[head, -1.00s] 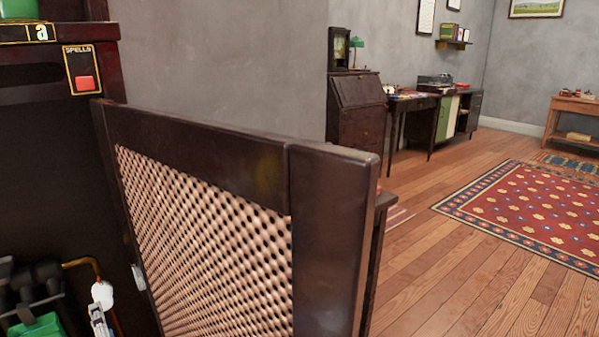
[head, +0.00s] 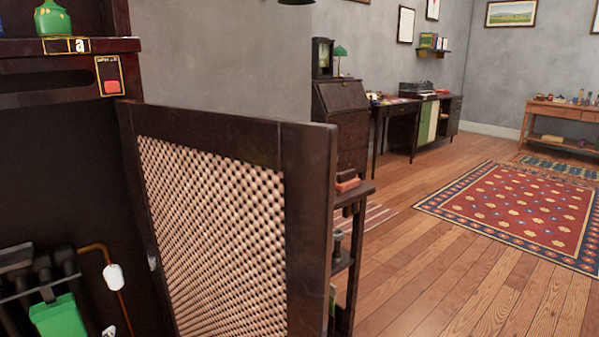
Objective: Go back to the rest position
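The dark cabinet (head: 60,165) fills the left of the head view. Its door (head: 305,215), with a woven lattice panel (head: 215,225), stands open across the middle. A red button (head: 112,87) sits on the cabinet's upper front, beside a label with the letter "a" (head: 80,45). A green teapot-like object (head: 52,18) stands on top, cut by the frame edge. Inside the cabinet are a green container (head: 60,318), dark pipes and a white piece (head: 114,276) by a copper pipe. Neither of my grippers clearly shows.
A small shelf stand (head: 343,262) stands just behind the door. Further back are a dark bureau (head: 340,120), a desk and a low cabinet along the grey wall. A red patterned rug (head: 510,210) lies on the wooden floor (head: 430,275).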

